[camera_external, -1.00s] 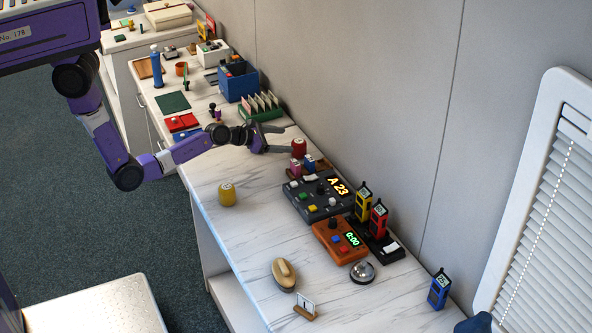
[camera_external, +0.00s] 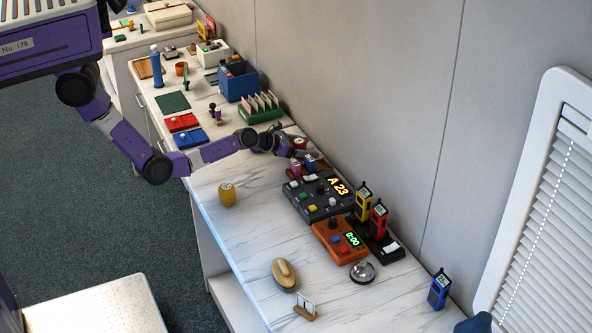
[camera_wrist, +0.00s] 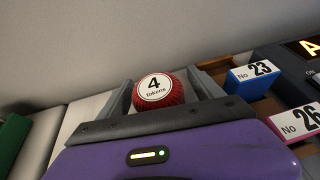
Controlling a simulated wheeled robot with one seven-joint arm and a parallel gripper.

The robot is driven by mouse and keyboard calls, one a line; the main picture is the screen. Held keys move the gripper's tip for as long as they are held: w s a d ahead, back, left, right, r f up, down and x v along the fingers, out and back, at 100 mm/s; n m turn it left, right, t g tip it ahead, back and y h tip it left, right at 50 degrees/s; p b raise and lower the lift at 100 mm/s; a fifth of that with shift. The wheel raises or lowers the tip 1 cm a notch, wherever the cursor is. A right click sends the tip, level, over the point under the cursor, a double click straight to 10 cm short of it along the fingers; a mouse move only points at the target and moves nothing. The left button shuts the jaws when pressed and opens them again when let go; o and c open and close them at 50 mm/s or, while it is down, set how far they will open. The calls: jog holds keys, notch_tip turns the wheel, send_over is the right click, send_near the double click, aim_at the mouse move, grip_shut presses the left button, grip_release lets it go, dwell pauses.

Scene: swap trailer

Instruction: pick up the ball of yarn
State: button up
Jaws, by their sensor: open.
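The ball of yarn (camera_wrist: 156,98) is red with a round white label reading "4 tokens". In the wrist view it sits between the two fingers of my gripper (camera_wrist: 162,84), with a small gap showing on the right side. In the external view the ball (camera_external: 300,142) is on the counter near the wall, partly hidden by my gripper (camera_external: 293,145), which reaches in low from the left. My gripper is open around the ball; I cannot tell whether either finger touches it.
Pink and blue numbered tags (camera_external: 309,162) stand in a wooden rack just right of the ball. A dark console (camera_external: 318,197) lies nearer. A green card holder (camera_external: 260,115) is behind my gripper. A yellow round item (camera_external: 227,195) stands alone on clear counter.

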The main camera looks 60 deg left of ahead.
jog(key=shift+w, duration=0.1)
jog(key=c, duration=1.5)
jog(key=shift+o, duration=0.2)
